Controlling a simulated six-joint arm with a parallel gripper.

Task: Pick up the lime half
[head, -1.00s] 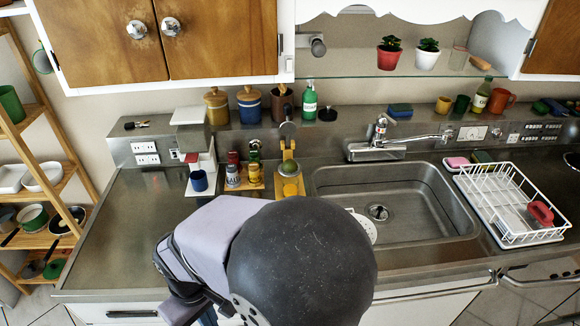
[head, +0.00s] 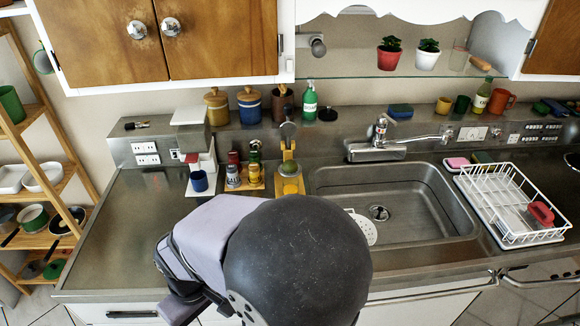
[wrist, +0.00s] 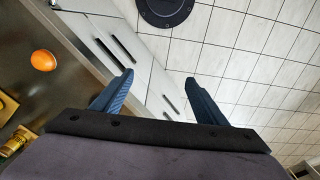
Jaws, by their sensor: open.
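A small green rounded piece (head: 289,169), which looks like the lime half, sits on a yellow press-like stand (head: 291,187) at the back of the counter, left of the sink. It is too small to see its cut face. My gripper (wrist: 160,95) shows in the wrist view, its two blue fingers wide apart with nothing between them. It points past the counter front towards the floor tiles. In the head view my own arm hides the gripper. The lime half cannot be made out in the wrist view.
An orange round fruit (wrist: 43,61) lies on the counter in the wrist view. Bottles on a wooden tray (head: 234,182) and a blue cup (head: 198,181) stand left of the stand. The sink (head: 420,210) and white dish rack (head: 515,205) are right. The left counter is clear.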

